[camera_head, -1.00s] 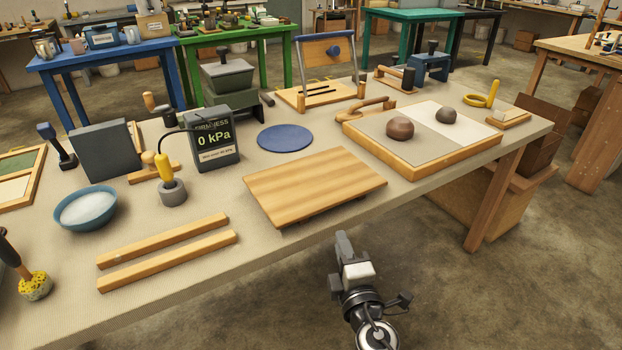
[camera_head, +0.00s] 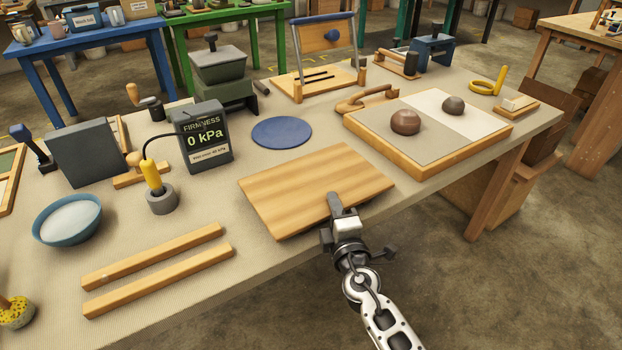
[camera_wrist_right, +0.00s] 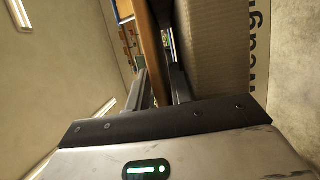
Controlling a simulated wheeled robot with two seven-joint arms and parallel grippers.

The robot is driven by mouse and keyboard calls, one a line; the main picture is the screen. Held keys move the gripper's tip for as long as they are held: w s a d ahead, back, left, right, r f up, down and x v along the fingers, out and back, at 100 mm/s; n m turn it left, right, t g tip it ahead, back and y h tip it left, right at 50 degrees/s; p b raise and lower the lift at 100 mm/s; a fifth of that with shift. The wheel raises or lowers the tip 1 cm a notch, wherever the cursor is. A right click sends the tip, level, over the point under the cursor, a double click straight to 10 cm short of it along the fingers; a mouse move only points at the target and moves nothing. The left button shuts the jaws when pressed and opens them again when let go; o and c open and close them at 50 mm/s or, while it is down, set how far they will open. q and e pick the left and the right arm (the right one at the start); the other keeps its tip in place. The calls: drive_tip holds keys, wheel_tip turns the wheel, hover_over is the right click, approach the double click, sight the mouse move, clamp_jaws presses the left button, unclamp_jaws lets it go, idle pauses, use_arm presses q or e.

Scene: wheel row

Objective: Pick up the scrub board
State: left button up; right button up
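The scrub board, which I take to be the plain wooden board (camera_head: 315,187), lies flat at the front edge of the cloth-covered table (camera_head: 262,262). It sits slightly raised, with shadow under its front edge. My right gripper (camera_head: 336,203) is at its front edge, with one finger showing above the top face. In the right wrist view the fingers (camera_wrist_right: 162,85) stand apart on either side of the board's edge (camera_wrist_right: 150,45). Firm contact cannot be made out. The lower finger is hidden in the head view. My left gripper is not in view.
Two wooden strips (camera_head: 155,255) lie left of the board. A blue disc (camera_head: 282,132) and a firmness gauge (camera_head: 205,138) stand behind it. A framed slab (camera_head: 425,165) with two clay balls is close on the right. Free floor lies in front of the table.

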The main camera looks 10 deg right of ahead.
drive_tip(key=shift+s, duration=0.1)
clamp_jaws()
drive_tip(key=shift+r, duration=0.2)
